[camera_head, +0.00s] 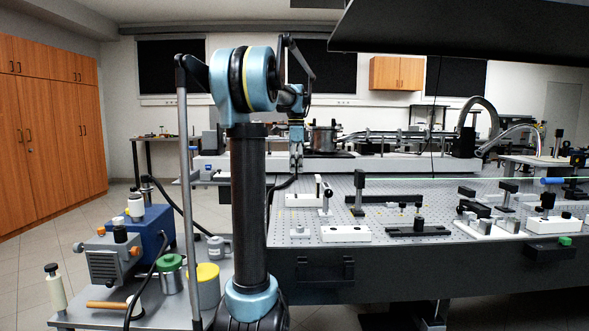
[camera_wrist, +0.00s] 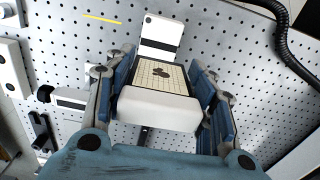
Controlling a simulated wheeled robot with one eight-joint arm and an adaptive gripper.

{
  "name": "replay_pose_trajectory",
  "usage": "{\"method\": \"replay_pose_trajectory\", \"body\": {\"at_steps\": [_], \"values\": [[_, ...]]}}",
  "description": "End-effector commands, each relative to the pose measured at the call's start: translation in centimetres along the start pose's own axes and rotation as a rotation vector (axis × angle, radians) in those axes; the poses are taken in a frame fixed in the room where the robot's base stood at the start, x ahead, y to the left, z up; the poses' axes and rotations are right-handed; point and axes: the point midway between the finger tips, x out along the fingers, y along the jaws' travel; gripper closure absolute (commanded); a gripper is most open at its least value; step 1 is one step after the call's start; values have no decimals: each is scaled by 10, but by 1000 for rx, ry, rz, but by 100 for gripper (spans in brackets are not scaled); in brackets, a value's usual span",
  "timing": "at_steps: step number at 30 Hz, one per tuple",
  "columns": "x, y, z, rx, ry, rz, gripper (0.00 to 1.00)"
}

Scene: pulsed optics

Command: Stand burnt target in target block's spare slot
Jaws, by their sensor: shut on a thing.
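In the head view my gripper (camera_head: 296,164) hangs over the near left part of the optical table. The target is too small to make out there.
The perforated optical table (camera_head: 285,226) carries a white block (camera_head: 305,200), a long white block (camera_head: 345,234), a black rail (camera_head: 418,231) and several posts. A black hose (camera_wrist: 284,40) curves at upper right in the wrist view. Bare breadboard (camera_wrist: 250,75) lies right of my gripper.

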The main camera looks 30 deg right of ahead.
Motion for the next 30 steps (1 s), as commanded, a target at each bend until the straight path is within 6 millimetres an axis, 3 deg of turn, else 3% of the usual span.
{"method": "replay_pose_trajectory", "body": {"at_steps": [14,30], "values": [[6,0,1,15,0,0,92],[44,0,1,15,0,0,92]]}}
